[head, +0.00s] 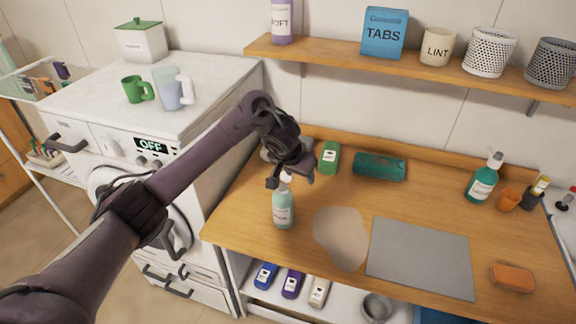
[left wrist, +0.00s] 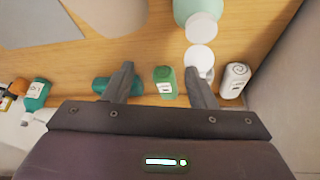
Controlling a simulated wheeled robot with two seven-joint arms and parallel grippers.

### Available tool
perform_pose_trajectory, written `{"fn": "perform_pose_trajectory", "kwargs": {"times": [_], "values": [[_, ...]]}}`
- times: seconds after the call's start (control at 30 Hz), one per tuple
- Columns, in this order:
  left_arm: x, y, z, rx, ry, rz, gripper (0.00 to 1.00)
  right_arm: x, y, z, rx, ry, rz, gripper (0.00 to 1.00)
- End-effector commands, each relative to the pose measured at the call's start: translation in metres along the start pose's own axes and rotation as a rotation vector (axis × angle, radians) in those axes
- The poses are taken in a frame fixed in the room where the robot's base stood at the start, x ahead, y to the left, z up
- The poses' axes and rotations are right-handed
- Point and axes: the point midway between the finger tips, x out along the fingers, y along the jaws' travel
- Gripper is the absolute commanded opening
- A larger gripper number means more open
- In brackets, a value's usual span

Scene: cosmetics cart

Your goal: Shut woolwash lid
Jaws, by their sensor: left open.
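A pale green bottle (head: 283,208) with a white top stands upright near the left front of the wooden counter; I take it as the woolwash, though its label is too small to read surely. My left gripper (head: 289,181) is open and empty right at its top, partly hiding the lid. In the left wrist view the bottle (left wrist: 196,9) is at the upper edge. Its white cap (left wrist: 201,28) and a second white round piece, seemingly the lid swung open (left wrist: 199,56), show beside the right-hand finger of my gripper (left wrist: 158,73). Contact cannot be told.
A green bottle (head: 329,157) and a teal item (head: 380,167) lie or stand behind the gripper. A grey mat (head: 421,259) and a beige patch (head: 341,237) lie to the right. A shelf (head: 420,66) runs above; a washing machine (head: 128,133) stands left.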

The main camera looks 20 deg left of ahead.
Motion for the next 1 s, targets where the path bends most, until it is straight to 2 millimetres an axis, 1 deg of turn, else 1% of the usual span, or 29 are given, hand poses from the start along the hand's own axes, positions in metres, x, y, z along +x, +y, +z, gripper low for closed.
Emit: {"fn": "perform_pose_trajectory", "kwargs": {"times": [0.03, 0.1, 0.2, 0.27, 0.37, 0.6, 0.73, 0.83, 1.0], "values": [[-0.014, -0.015, -0.008, -0.029, -0.011, -0.020, 0.51, -0.002, 0.000, -0.002, 0.000, 0.002, 0.000, 0.36], [-0.026, -0.029, -0.013, -0.067, -0.029, -0.038, 0.51, -0.003, 0.000, -0.002, 0.000, 0.003, 0.000, 0.36], [-0.038, -0.042, -0.017, -0.107, -0.046, -0.055, 0.51, -0.004, 0.000, -0.002, 0.000, 0.003, 0.000, 0.36], [-0.040, -0.045, -0.017, -0.117, -0.053, -0.059, 0.51, -0.004, 0.000, -0.003, 0.000, 0.003, 0.000, 0.36], [-0.033, -0.046, -0.016, -0.124, -0.057, -0.059, 0.51, -0.007, -0.001, -0.003, 0.001, 0.004, -0.001, 0.36], [0.004, -0.048, -0.014, -0.123, -0.056, -0.059, 0.51, -0.018, -0.004, -0.004, 0.002, 0.004, -0.005, 0.36], [0.022, -0.049, -0.013, -0.122, -0.056, -0.059, 0.51, -0.022, -0.005, -0.005, 0.003, 0.004, -0.006, 0.36], [0.031, -0.049, -0.013, -0.121, -0.054, -0.058, 0.51, -0.023, -0.005, -0.005, 0.002, 0.004, -0.006, 0.36], [0.036, -0.050, -0.013, -0.119, -0.051, -0.060, 0.51, -0.023, -0.004, -0.004, 0.002, 0.003, -0.006, 0.36]]}}
